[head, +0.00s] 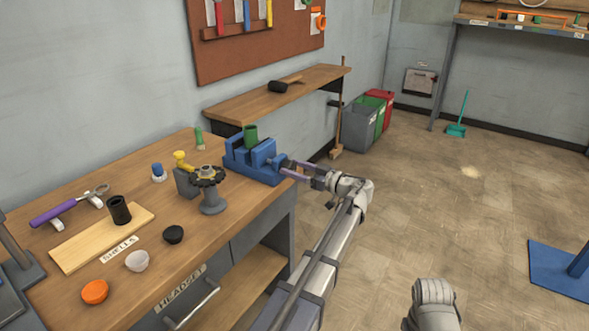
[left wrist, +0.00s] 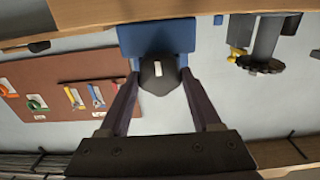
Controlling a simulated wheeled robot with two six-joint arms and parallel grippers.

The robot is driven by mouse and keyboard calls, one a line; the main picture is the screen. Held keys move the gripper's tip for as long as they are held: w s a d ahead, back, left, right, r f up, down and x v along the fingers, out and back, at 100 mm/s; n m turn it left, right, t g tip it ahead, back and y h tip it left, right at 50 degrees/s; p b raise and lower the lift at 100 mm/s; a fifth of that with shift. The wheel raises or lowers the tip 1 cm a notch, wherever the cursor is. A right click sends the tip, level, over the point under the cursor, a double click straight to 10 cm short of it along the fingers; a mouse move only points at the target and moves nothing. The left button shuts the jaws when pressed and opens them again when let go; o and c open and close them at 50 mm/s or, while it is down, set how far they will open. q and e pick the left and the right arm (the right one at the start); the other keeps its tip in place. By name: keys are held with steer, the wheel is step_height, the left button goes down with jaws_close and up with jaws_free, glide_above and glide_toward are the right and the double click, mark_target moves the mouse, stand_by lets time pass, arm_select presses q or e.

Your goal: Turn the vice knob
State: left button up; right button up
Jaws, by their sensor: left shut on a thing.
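The blue vice (head: 252,158) stands on the workbench's right end, with a green cylinder (head: 251,135) upright in its jaws. My left gripper (head: 286,166) reaches in from the right at the vice's front end. In the left wrist view my left gripper (left wrist: 160,82) has one finger on each side of the vice knob (left wrist: 159,75), a dark, faceted knob with a white mark, and is shut on it. The blue vice body (left wrist: 157,38) shows behind the knob. In the head view the fingers mostly hide the knob. My right gripper is not in view.
A wall shelf (head: 300,85) is behind the vice. Open floor lies to the right.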

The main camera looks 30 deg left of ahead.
arm_select(q)
steer(key=c, duration=0.3)
steer(key=m, duration=0.4)
steer(key=shift+w+m, duration=0.15)
steer(key=shift+m, duration=0.15)
steer(key=m, duration=0.3)
steer(key=shift+m, duration=0.4)
steer(key=m, duration=0.4)
steer(key=shift+w+f, duration=0.1)
steer(key=shift+f, duration=0.05)
steer(key=shift+f+m, duration=0.1)
steer(key=shift+m, duration=2.6)
